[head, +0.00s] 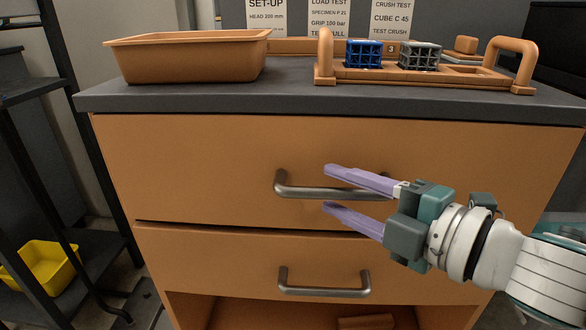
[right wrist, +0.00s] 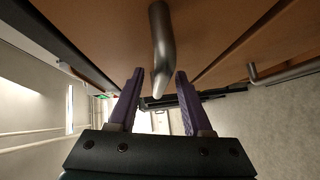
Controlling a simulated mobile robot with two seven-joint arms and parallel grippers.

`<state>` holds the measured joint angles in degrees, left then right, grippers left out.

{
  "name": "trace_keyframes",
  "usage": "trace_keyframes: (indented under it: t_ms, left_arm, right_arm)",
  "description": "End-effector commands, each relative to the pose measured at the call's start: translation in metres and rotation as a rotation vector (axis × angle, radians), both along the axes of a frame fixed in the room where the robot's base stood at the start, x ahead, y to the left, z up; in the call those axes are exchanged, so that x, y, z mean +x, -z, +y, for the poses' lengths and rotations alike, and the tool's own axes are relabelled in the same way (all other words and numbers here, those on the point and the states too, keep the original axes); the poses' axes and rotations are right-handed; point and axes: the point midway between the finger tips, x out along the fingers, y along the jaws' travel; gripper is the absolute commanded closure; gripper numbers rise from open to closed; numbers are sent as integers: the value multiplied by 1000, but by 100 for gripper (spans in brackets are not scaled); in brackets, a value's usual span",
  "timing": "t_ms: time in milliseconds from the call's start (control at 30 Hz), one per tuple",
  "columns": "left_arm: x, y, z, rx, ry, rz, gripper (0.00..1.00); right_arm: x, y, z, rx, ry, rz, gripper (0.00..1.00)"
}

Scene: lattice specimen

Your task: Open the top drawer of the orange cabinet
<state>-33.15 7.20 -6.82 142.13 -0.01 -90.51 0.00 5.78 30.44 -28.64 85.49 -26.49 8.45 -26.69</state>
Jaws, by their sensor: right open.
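The orange cabinet has a top drawer (head: 200,165), which looks closed, with a grey bar handle (head: 285,190). My right gripper (head: 327,188) is open in front of this drawer. Its purple fingers point left, one above and one below the bar in the head view. In the right wrist view, the handle (right wrist: 162,45) runs down toward the gap between the fingertips of my right gripper (right wrist: 159,75). I see no finger pressed on the bar. The fingers hide part of the handle's right half. My left gripper is not in view.
A lower drawer (head: 210,255) with its own handle (head: 325,292) sits below, above an open shelf space. On the dark top stand an orange tray (head: 190,58) and a handled rack (head: 440,78) with blue (head: 364,54) and grey-green (head: 419,55) lattice cubes. A yellow bin (head: 42,268) is at left.

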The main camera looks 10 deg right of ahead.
Motion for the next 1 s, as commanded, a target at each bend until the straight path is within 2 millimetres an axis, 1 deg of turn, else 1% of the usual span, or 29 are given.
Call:
trace_keyframes:
  t_ms: [100, 333, 767, 1000]
  left_arm:
    - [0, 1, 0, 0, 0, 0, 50]
    - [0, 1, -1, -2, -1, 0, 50]
    - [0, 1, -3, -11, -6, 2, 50]
    - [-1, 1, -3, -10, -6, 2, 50]
  right_arm:
    - [3, 1, 2, 0, 0, 0, 50]
    - [3, 0, 2, 1, 0, 0, 52]
    - [3, 0, 2, 1, 0, 0, 100]
    - [3, 0, 2, 0, 0, 0, 100]
